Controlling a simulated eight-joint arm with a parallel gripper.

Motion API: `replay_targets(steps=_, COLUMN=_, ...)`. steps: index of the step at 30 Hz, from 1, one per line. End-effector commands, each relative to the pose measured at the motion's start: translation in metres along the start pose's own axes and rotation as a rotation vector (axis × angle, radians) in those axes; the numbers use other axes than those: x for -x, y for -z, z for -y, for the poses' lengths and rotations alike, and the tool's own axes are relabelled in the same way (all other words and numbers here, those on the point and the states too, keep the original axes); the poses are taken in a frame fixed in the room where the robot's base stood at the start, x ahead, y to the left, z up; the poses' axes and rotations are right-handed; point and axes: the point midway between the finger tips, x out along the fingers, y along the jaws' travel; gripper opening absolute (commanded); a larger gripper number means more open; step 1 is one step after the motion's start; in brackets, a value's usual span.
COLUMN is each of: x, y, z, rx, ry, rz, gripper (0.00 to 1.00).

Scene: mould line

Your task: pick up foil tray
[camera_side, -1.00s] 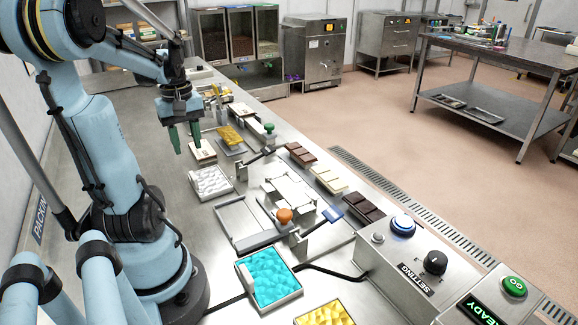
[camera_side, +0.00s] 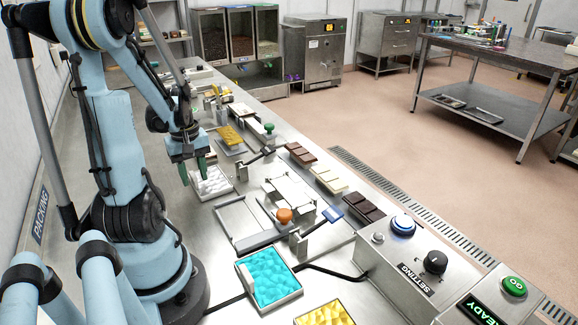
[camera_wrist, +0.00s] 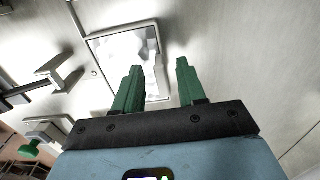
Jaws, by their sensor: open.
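A shallow square tray of crumpled silver foil (camera_side: 216,188) lies on the steel bench in the side view, partly hidden by my gripper. My gripper (camera_side: 194,173) points down with its green fingers apart, close above the far left part of this tray. In the wrist view the silver foil tray (camera_wrist: 103,47) shows beyond the fingers, with its pale rim and bright wrinkled inside.
A cyan foil tray (camera_side: 268,276) and a gold foil tray (camera_side: 325,314) lie nearer the camera. A metal fixture with an orange knob (camera_side: 284,215) and a clamp with a green knob (camera_side: 269,128) stand close by. Chocolate bars (camera_side: 363,208) line the bench's right edge.

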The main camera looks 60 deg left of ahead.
Motion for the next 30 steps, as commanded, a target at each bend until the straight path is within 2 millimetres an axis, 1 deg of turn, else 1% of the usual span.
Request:
replay_targets(steps=4, x=-0.0085, y=-0.0001, z=0.0001, rx=0.000, ry=0.000, rz=0.000, gripper=0.40)
replay_targets(steps=12, x=-0.0097, y=-0.0003, z=0.0001, rx=0.000, ry=0.000, rz=0.000, gripper=0.40)
replay_targets(steps=14, x=-0.0097, y=-0.0002, z=0.0002, rx=0.000, ry=0.000, rz=0.000, gripper=0.33)
replay_targets(steps=18, x=-0.0096, y=-0.0003, z=0.0002, rx=0.000, ry=0.000, rz=0.000, gripper=0.11)
replay_targets(steps=20, x=-0.0096, y=-0.0003, z=0.0002, rx=0.000, ry=0.000, rz=0.000, gripper=0.02)
replay_targets(steps=21, x=-0.0095, y=-0.0003, z=0.0002, rx=0.000, ry=0.000, rz=0.000, gripper=0.00)
replay_targets(steps=30, x=-0.0094, y=-0.0003, z=0.0001, rx=0.000, ry=0.000, rz=0.000, gripper=0.00)
